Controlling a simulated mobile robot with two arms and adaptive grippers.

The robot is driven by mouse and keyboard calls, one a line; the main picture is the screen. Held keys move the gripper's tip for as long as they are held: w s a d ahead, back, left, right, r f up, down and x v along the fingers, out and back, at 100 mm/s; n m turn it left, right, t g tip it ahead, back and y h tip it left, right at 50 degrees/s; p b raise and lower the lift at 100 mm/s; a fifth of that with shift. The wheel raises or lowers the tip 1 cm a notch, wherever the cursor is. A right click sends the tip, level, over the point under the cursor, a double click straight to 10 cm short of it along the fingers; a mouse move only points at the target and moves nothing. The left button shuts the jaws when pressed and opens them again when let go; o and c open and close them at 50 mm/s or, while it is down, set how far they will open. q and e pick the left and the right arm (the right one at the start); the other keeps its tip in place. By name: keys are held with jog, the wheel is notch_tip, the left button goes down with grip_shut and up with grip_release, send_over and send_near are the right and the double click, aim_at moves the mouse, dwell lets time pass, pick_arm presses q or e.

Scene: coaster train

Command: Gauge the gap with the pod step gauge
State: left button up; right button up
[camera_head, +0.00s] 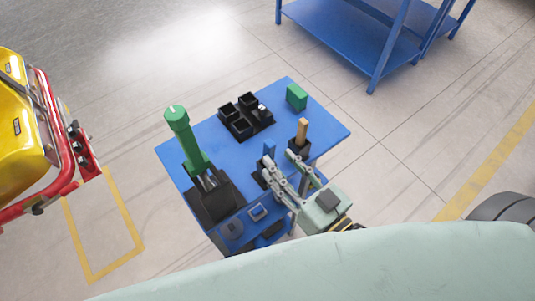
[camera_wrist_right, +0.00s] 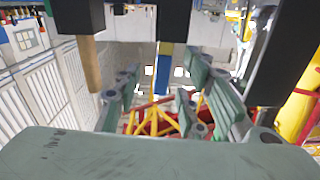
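A blue handle (camera_head: 269,148) stands upright in a black holder on the blue cart (camera_head: 221,131). A tan handle (camera_head: 302,127) stands in another black holder to its right. I cannot tell which tool is the pod step gauge. My right gripper (camera_head: 280,160) is open at the holders, its fingers pointing toward the blue handle. In the right wrist view, the blue handle (camera_wrist_right: 163,70) shows between the spread fingers (camera_wrist_right: 163,84), with no visible grip on it. The tan handle (camera_wrist_right: 88,63) is outside the fingers. My left gripper is not in view.
A green-topped tool (camera_head: 186,135) stands in a black box (camera_head: 210,200) at the cart's left. A black bin tray (camera_head: 240,129) and green block (camera_head: 296,97) sit farther back. A yellow and red coaster car (camera_head: 20,125) is at left; a blue rack (camera_head: 350,45) behind.

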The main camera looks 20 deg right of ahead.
aim_at(272, 155)
jog(key=x, duration=0.1)
jog(key=p+x, duration=0.1)
jog(key=x, duration=0.1)
jog(key=shift+w+a+r, duration=0.25)
jog(key=shift+a+r, duration=0.05)
jog(key=shift+w+a+f+p, duration=0.2)
jog(key=shift+w+p, duration=0.1)
jog(key=shift+w, duration=0.35)
jog(key=shift+s, duration=0.1)
jog(key=shift+c, duration=0.3)
grip_shut()
